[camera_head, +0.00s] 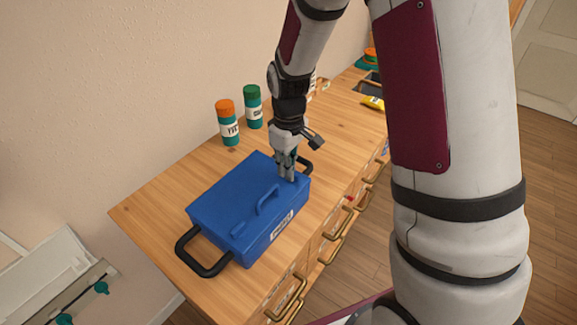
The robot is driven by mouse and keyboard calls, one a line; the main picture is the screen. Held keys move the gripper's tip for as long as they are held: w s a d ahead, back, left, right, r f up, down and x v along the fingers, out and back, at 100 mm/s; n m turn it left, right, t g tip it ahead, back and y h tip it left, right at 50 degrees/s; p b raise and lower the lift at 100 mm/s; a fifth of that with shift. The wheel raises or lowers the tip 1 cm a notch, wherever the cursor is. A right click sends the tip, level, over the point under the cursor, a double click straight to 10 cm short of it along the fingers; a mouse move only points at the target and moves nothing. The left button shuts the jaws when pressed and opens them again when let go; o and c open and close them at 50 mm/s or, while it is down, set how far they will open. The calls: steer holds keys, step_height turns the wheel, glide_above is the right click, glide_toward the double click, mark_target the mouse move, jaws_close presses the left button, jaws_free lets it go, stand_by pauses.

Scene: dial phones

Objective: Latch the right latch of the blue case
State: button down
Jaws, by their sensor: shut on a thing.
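The blue case (235,205) lies closed on the wooden counter. It has a blue handle (267,200) on its top, a white label (282,221) on its front side, and a black loop handle (203,252) at its near left end. Another black handle (305,165) shows at its far right end. A small blue latch (238,229) is seen near the front left of the lid. My gripper (286,174) points down at the right part of the lid, with its fingers closed there. The right latch is hidden at the fingers, so the contact is too small to make out.
Two bottles, one with an orange cap (229,122) and one with a green cap (253,107), stand behind the case near the wall. A yellow item (373,103) lies farther back on the counter (150,215). Drawers with brass handles (333,250) line the counter's front.

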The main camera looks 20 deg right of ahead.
steer(key=m, duration=0.4)
steer(key=shift+w+d+p, duration=0.1)
steer(key=shift+d+p, duration=0.1)
steer(key=shift+p, duration=0.1)
steer(key=m, duration=0.4)
steer(key=shift+d+m+p, duration=0.2)
steer(key=shift+m+p, duration=0.1)
steer(key=shift+p, duration=0.1)
steer(key=m, duration=0.3)
steer(key=m+p, duration=0.1)
steer(key=shift+d+r, duration=0.1)
steer(key=shift+d, duration=0.15)
steer(key=m, duration=0.1)
steer(key=m+p, duration=0.1)
steer(key=m, duration=0.3)
steer(key=shift+s+d, duration=0.15)
steer(key=shift+s, duration=0.1)
steer(key=c, duration=1.7)
jaws_free()
